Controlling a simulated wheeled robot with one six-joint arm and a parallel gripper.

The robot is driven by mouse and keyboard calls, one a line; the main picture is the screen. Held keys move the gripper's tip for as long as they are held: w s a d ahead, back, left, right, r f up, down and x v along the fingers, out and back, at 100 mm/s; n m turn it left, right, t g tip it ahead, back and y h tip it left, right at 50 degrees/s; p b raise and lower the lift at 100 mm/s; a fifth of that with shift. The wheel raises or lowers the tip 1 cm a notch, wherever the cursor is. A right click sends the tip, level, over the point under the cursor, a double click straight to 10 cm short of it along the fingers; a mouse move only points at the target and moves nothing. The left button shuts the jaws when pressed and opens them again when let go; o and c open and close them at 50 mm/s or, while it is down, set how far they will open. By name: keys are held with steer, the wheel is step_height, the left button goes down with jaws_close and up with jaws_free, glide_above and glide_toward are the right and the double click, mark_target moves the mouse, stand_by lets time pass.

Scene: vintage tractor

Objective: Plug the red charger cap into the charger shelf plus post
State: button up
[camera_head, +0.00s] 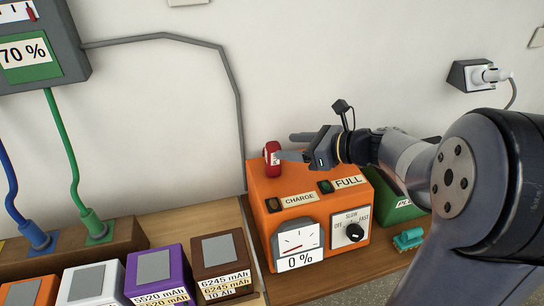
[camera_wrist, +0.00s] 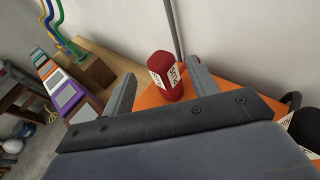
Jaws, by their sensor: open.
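The red charger cap (camera_head: 272,159) stands on top of the orange charger box near its back left edge, with a white label on its side. In the wrist view the red cap (camera_wrist: 166,76) appears upright between and beyond my two fingers. My gripper (camera_head: 284,146) is open and reaches in from the right, its fingertips close to the cap. In the wrist view my gripper (camera_wrist: 160,85) has its fingers spread on both sides of the cap; I cannot tell whether either touches it. The charger shelf plus post cannot be made out in these frames.
The orange charger (camera_head: 262,240) has a dial, a 0 % meter and CHARGE and FULL labels. Several mAh batteries, including a purple one (camera_head: 160,276), stand left of it. Blue and green cables (camera_head: 62,140) rise to a 70 % meter (camera_head: 28,55). A green box (camera_head: 395,208) stands right.

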steer(key=shift+p+x, duration=0.6)
steer(key=shift+x, duration=2.45)
steer(key=shift+s+d+f, duration=0.1)
steer(key=shift+f, duration=0.1)
steer(key=shift+c, duration=0.4)
steer(key=c, duration=1)
step_height(320, 180, up, 10)
steer(key=shift+r, duration=0.1)
step_height(320, 180, up, 5)
steer(key=p, duration=0.5)
glide_above(279, 148)
steer(key=w+a, duration=0.1)
steer(key=shift+a+r, duration=0.2)
steer(key=shift+f, duration=0.1)
